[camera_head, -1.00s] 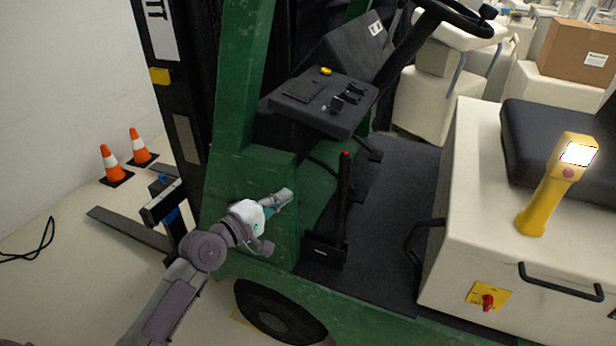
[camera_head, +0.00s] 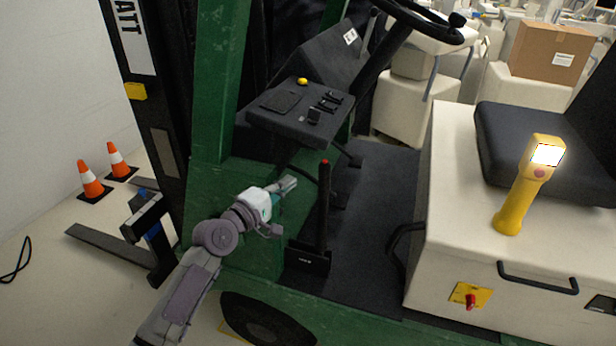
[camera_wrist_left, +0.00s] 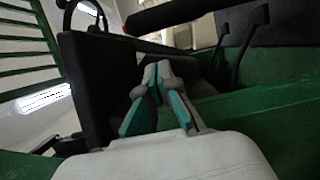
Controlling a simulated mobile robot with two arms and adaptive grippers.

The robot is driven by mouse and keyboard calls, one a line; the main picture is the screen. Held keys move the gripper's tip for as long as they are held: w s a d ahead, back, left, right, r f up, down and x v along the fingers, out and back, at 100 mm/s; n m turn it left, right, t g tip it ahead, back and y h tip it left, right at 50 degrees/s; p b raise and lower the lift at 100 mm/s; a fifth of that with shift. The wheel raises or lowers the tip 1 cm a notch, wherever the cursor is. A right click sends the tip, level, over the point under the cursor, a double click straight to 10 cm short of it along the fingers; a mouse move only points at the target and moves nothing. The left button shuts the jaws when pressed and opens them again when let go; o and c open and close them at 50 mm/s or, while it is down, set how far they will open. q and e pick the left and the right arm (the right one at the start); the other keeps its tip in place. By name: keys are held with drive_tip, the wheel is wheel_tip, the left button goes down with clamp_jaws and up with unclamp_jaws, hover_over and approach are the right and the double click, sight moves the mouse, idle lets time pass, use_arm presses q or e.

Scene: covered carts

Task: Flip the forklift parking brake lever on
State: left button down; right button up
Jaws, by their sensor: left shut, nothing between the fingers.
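The parking brake lever (camera_head: 323,210) is a black upright bar with a red tip, rising from a black base plate on the green forklift's floor. My left gripper (camera_head: 291,183) is shut and empty. It is just left of the lever's upper part, a little below the red tip, and appears apart from it. In the left wrist view the closed fingertips (camera_wrist_left: 157,70) point ahead, and a dark bar with a red end, which looks like the lever (camera_wrist_left: 175,12), crosses the top. My right gripper is not in view.
The dashboard (camera_head: 300,110) and steering wheel (camera_head: 425,20) are above and behind the lever. A green body panel (camera_head: 255,165) is beside my left arm. The seat box (camera_head: 480,220), carrying a yellow handheld device (camera_head: 520,190), stands to the right. The floor mat (camera_head: 370,200) between is clear.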

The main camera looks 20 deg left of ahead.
sight(321, 175)
use_arm(q)
drive_tip(key=w+d, duration=0.1)
drive_tip(key=d, duration=0.1)
drive_tip(key=w+d+p, duration=0.1)
drive_tip(key=w+d, duration=0.1)
drive_tip(key=shift+w+d+p, duration=0.15)
drive_tip(key=shift+w+p, duration=0.15)
drive_tip(key=shift+s+d+r+m+p, duration=0.1)
drive_tip(key=shift+d+r+m+p, duration=0.05)
drive_tip(key=shift+d+p, duration=0.4)
drive_tip(key=shift+d+r+m+p, duration=0.15)
drive_tip(key=shift+d+p, duration=0.25)
drive_tip(key=shift+p, duration=0.15)
drive_tip(key=d+f+m+p, duration=0.1)
drive_tip(key=d+f+p, duration=0.1)
drive_tip(key=d, duration=0.5)
drive_tip(key=d+f+m+g+p, duration=0.1)
drive_tip(key=d+m+p, duration=0.1)
drive_tip(key=d, duration=0.6)
drive_tip(key=shift+s+d+f+m+y+p, duration=0.15)
drive_tip(key=shift+s+f+m+y+p, duration=0.2)
drive_tip(key=shift+p, duration=0.5)
